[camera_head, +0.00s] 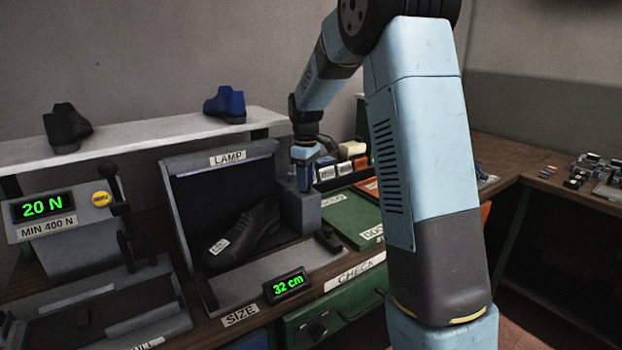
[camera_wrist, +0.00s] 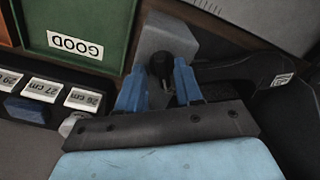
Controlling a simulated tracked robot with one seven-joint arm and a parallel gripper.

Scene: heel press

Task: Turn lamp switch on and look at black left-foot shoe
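A black shoe (camera_head: 258,226) with a small white tag lies inside the grey lamp box (camera_head: 183,215), under the LAMP label. Part of it also shows at the right of the wrist view (camera_wrist: 245,68). Whether the lamp is lit I cannot tell; the box interior looks dark. The dark lamp switch (camera_wrist: 161,66) stands on a grey block (camera_head: 302,212) at the box's right side. My gripper (camera_wrist: 160,72) is open, pointing down over that block. Its blue fingers stand apart on both sides of the switch; whether they touch it I cannot tell.
A press with a lever (camera_head: 117,205) and a 20 N display (camera_head: 43,206) stands left. Two shoes rest on the shelf (camera_head: 150,140). A green GOOD tray (camera_head: 345,216) and several labelled small boxes (camera_head: 335,168) lie right.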

